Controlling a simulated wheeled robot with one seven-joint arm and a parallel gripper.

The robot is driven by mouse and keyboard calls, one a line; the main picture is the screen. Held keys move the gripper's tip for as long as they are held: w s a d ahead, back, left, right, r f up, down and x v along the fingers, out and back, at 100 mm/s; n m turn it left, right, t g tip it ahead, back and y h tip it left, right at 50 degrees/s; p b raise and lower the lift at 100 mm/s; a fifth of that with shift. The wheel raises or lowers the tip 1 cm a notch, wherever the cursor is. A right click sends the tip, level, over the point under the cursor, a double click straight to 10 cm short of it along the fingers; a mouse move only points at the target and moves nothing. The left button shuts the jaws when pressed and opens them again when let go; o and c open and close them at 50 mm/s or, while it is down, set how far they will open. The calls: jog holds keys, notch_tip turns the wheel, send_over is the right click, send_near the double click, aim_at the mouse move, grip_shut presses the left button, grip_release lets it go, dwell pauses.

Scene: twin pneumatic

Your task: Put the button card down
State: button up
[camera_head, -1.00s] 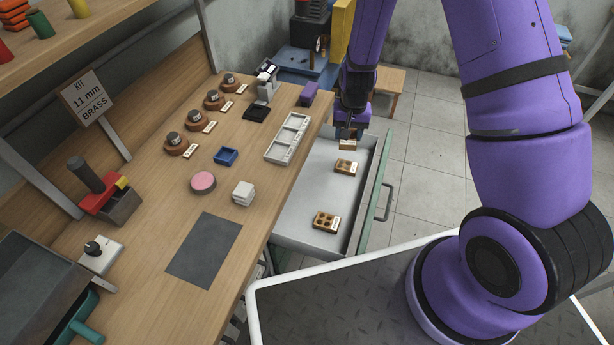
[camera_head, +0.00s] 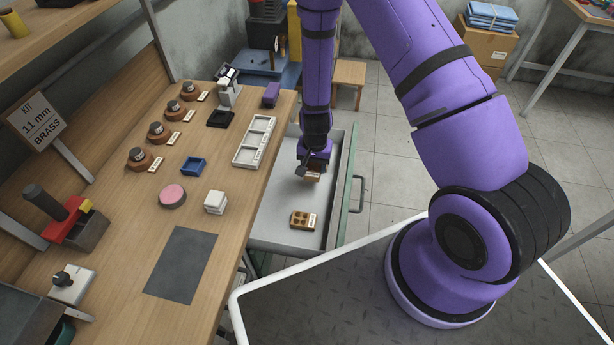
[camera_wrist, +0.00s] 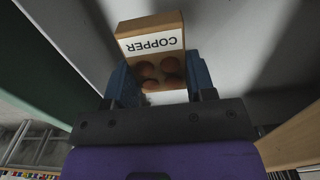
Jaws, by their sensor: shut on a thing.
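My gripper (camera_head: 309,168) is down at the open drawer (camera_head: 279,203), over its right-hand part. In the wrist view, its two blue fingers (camera_wrist: 158,85) are shut on the sides of a wooden button card (camera_wrist: 146,28) labelled COPPER. Several round copper-brown buttons show on it, and the label reads upside down. In the head view only a small part of this card (camera_head: 314,178) shows below the gripper. I cannot tell whether it touches the drawer floor. Another button card (camera_head: 303,220) lies in the near part of the drawer, apart from my gripper.
The bench (camera_head: 227,178) stands left of the drawer, with a pale divided tray (camera_head: 254,141) near its edge. The drawer's green front (camera_head: 344,187) with its handle is on the right. Bare drawer floor lies around the near card.

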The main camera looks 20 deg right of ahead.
aim_at(314, 176)
jog(key=shift+f, duration=2.7)
jog(key=shift+f, duration=0.1)
jog(key=o, duration=1)
jog(key=shift+c, duration=0.2)
